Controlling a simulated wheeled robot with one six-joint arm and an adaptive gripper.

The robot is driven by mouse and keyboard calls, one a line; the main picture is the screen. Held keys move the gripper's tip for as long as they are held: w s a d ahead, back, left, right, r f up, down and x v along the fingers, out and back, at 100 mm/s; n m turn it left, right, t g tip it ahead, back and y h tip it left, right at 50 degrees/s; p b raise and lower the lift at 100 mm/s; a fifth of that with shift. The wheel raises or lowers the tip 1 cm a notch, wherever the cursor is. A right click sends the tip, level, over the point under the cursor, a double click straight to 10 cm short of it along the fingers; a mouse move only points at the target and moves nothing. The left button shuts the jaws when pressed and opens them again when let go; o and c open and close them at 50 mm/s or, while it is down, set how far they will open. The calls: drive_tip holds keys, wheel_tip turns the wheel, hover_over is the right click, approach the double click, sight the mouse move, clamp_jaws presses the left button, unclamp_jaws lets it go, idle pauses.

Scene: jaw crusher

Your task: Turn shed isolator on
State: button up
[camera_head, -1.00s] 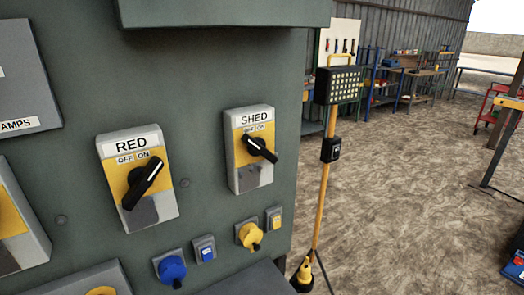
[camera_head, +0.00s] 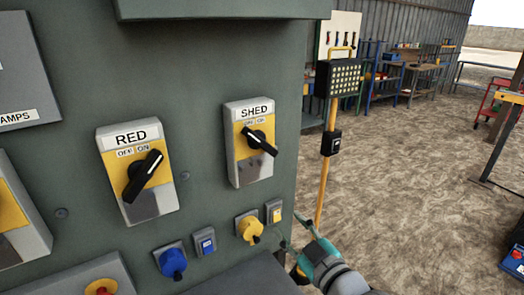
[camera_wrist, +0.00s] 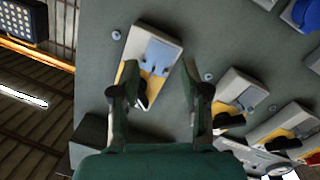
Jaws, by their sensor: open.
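The SHED isolator (camera_head: 236,162) is a grey and yellow box on the green panel. Its black rotary handle (camera_head: 262,143) slants from upper left, by the OFF mark, down to lower right. My gripper (camera_head: 291,232) is at the lower right of the head view, below and to the right of the isolator and apart from it. The isolator's box (camera_wrist: 133,47) is beyond the fingers. Nothing is held.
The RED isolator (camera_head: 115,163) is to the left, its handle slanting up towards ON. Blue (camera_head: 173,262) and yellow (camera_head: 249,229) sockets are below. A floodlight on a yellow stand (camera_head: 339,78) is beyond the panel's right edge. Floor to the right is mostly open.

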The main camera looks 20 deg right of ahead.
sight(263, 144)
wheel_tip(263, 144, up, 14)
drive_tip(key=w+r+n+y, duration=0.1)
drive_tip(key=w+n+y, duration=0.15)
drive_tip(key=n, duration=0.25)
drive_tip(key=shift+h, duration=0.25)
drive_tip(key=x, duration=1.1)
drive_tip(key=shift+d+f, duration=0.15)
drive_tip(key=shift+c, duration=0.3)
clamp_jaws()
